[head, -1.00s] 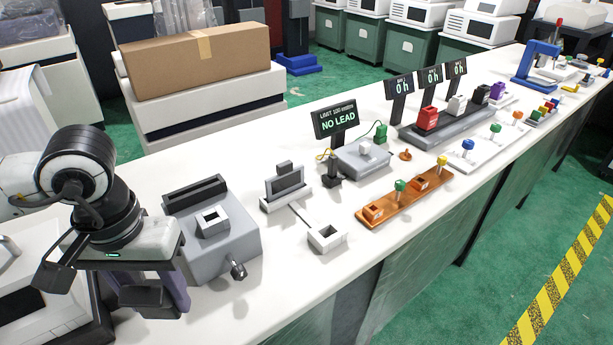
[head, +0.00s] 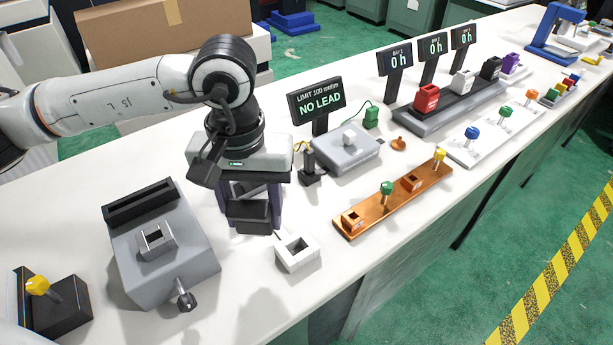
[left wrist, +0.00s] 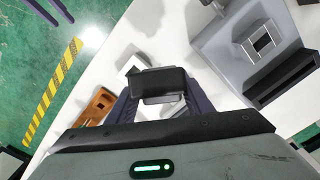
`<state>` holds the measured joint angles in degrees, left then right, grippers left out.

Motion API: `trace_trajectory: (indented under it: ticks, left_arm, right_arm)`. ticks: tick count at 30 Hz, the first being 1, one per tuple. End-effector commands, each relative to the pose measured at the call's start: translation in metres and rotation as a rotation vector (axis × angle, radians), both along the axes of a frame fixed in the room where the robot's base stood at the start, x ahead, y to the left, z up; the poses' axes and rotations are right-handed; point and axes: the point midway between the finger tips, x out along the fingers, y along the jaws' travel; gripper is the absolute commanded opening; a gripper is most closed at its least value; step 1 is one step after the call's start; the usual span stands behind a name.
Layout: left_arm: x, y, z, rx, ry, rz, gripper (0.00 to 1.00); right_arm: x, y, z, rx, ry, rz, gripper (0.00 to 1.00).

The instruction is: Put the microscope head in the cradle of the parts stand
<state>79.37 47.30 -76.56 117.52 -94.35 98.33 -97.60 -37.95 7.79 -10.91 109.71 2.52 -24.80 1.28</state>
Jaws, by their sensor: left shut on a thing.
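My left gripper (head: 251,222) is shut on a dark block, which I take for the microscope head (head: 249,211). It holds the block above the white bench, between its two purple-grey fingers. The block also shows in the left wrist view (left wrist: 160,82), with the gripper (left wrist: 160,106) around it. A white square open-topped holder, probably the cradle of the parts stand (head: 297,254), lies just right of and nearer than the gripper, apart from the block. It shows in the left wrist view too (left wrist: 130,64). The gripper hides the rest of that stand.
A grey fixture (head: 195,255) with a square socket and side knob stands left of the gripper. A black block with a yellow knob (head: 38,286) is at the lower left. An orange rail (head: 385,210), a grey box (head: 345,158) and the NO LEAD sign (head: 318,105) stand to the right.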

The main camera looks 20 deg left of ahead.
Motion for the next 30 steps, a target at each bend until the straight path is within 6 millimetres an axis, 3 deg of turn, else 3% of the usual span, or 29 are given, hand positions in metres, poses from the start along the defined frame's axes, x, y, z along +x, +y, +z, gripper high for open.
trace_trajectory:
  ticks: [6, 12, 25, 30]
  left_arm:
    - [0.024, -0.04, 0.012, -0.004, -0.002, 0.405, 0.15]
    - [0.034, -0.06, 0.019, -0.004, 0.005, 0.636, 0.15]
    - [0.035, -0.062, 0.019, -0.003, 0.005, 0.676, 0.15]
    - [0.034, -0.063, 0.018, -0.004, 0.006, 0.675, 0.15]
  right_arm:
    - [-0.012, 0.0, -0.008, -0.001, 0.025, -0.001, 0.45]
    - [-0.024, 0.0, -0.017, -0.003, 0.054, 0.0, 0.45]
    - [-0.01, 0.0, -0.009, 0.0, 0.022, 0.0, 0.45]
    - [-0.01, 0.0, -0.015, 0.0, 0.021, 0.0, 0.45]
